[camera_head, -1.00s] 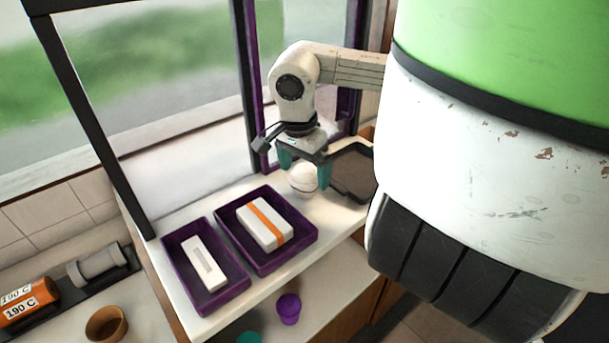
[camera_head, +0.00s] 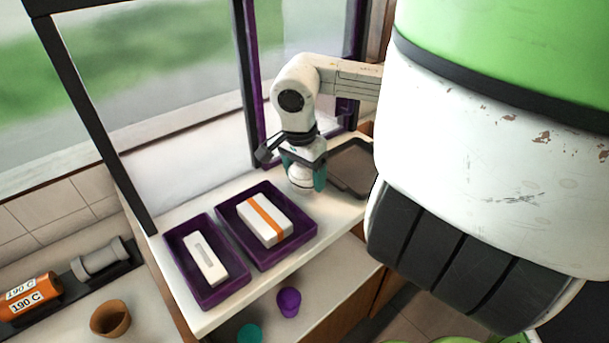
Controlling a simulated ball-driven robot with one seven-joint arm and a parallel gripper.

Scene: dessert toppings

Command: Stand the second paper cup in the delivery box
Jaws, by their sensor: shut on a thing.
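My gripper (camera_head: 304,176) points down over the white counter, its teal fingers shut on a small white rounded thing (camera_head: 301,182). This looks like the paper cup, but the fingers hide much of it. It is at counter height behind the right purple tray; I cannot tell whether it touches the counter. I cannot tell which container is the delivery box. The candidates are the right purple tray (camera_head: 306,238), the left purple tray (camera_head: 220,297) and a dark tray (camera_head: 352,166) just right of my gripper. No other paper cup can be made out.
A white box with an orange stripe (camera_head: 251,222) lies in the right purple tray. A slim white box (camera_head: 206,260) lies in the left one. A purple cup (camera_head: 288,301) and a teal cup (camera_head: 249,334) stand lower down. A brown cup (camera_head: 110,318) is at lower left. A window frame rises behind.

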